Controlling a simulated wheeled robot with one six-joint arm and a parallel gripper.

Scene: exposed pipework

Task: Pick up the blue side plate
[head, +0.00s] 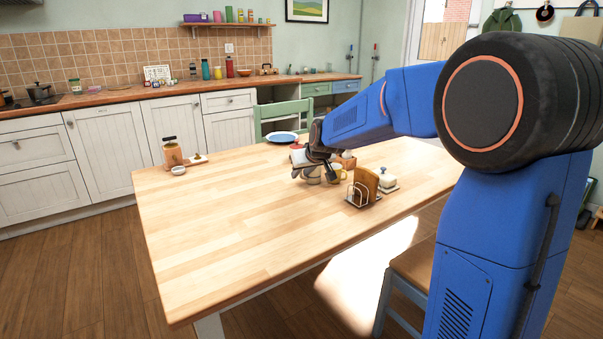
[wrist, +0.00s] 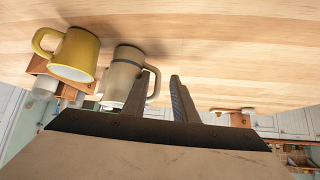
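A round plate with a blue rim and a pale centre (head: 283,137) lies near the far edge of the wooden table (head: 215,220). It is behind and left of my gripper in the head view, and I do not see it in the wrist view. My gripper (head: 315,174) is low over the table, beside the mugs. In the wrist view its two fingers (wrist: 164,82) are apart, with a gap between the tips. The left finger overlaps the handle of a grey-beige mug (wrist: 122,75); I cannot tell whether they touch.
A yellow mug (wrist: 72,55) is beside the beige mug. A napkin holder (head: 363,186) and a white butter dish (head: 387,181) stand right of my gripper. A jar (head: 172,155) stands at the table's left. The table's front left is clear. A green chair (head: 285,115) is behind.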

